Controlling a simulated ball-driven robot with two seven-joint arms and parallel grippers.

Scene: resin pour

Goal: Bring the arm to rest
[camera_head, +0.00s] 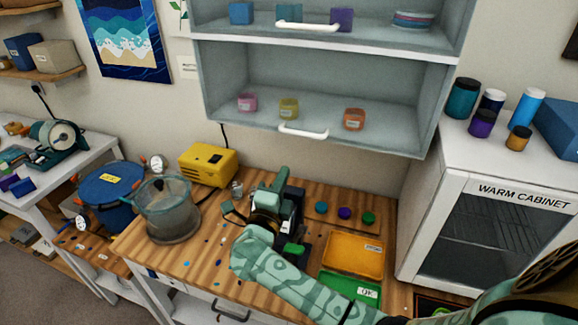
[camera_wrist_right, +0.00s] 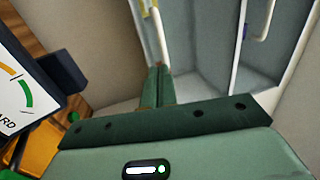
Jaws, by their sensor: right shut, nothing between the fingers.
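My right arm (camera_head: 300,290) comes in from the lower right and reaches over the wooden workbench (camera_head: 205,270). It is pale green with a darker pattern. My right gripper (camera_head: 283,180) is over the middle of the bench, in front of a dark device (camera_head: 296,199) that it partly hides. In the right wrist view its two green fingers (camera_wrist_right: 158,85) are together, with nothing between them. My left gripper is not in view.
A clear pot (camera_head: 168,212), a yellow box (camera_head: 208,163) and a blue drum (camera_head: 110,187) stand to the left. An orange tray (camera_head: 354,254) and a green tray (camera_head: 349,288) lie to the right. The wall cabinet (camera_head: 320,85) hangs above; the warm cabinet (camera_head: 500,250) stands right.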

